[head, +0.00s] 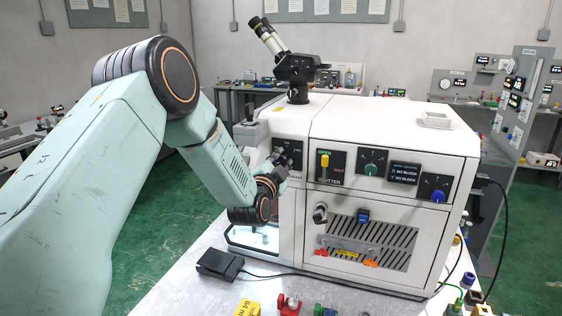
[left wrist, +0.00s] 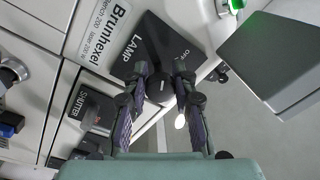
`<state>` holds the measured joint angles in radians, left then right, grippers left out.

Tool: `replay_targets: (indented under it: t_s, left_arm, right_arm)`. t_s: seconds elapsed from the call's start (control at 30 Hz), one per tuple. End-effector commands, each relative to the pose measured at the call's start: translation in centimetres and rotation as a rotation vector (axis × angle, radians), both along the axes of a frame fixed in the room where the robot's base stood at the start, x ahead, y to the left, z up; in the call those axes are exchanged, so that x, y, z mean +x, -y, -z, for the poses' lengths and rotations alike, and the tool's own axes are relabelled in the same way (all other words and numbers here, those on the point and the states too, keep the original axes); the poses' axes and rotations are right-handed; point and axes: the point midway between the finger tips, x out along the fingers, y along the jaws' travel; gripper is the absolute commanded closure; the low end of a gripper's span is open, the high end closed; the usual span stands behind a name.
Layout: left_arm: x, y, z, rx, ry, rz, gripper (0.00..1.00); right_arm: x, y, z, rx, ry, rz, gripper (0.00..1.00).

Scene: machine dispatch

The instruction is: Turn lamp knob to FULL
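The black lamp panel (left wrist: 130,62) shows in the left wrist view, with the word LAMP and a small OFF mark. The dark round lamp knob (left wrist: 158,88) is on it; its pointer setting cannot be read. My left gripper (left wrist: 160,72) has one finger on each side of the knob, with the fingertips close to it. Whether they touch or grip it cannot be told. In the head view my left gripper (head: 283,158) is at the lamp panel (head: 293,150) on the front left of the white machine (head: 385,135) and hides the knob. My right gripper is not in view.
Right of the lamp panel are a shutter panel with a yellow lever (head: 324,162), a green knob (head: 370,169) and a blue knob (head: 438,195). A black pedal (head: 220,264) and colored fittings (head: 289,304) lie on the table in front. A microscope (head: 295,68) stands on top.

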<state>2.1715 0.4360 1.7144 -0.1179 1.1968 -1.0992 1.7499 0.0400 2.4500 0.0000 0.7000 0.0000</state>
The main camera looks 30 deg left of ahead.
Motion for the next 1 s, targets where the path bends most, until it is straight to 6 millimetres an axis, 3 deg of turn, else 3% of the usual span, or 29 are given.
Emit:
replay_targets:
  t_s: [0.27,0.63,0.77,1.0]
  left_arm:
    - [-0.1,0.2,0.2,0.000,-0.006,0.004,0.50]
    - [-0.3,0.1,0.1,-0.002,-0.003,0.000,0.50]
    - [-1.6,0.4,0.3,-0.003,-0.004,0.000,0.50]
    - [-5.5,1.5,0.4,-0.004,-0.005,0.001,0.50]
  right_arm:
    - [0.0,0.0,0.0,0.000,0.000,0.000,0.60]
    - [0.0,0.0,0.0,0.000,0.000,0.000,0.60]
    - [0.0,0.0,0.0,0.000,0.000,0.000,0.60]
    - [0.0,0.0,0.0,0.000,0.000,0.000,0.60]
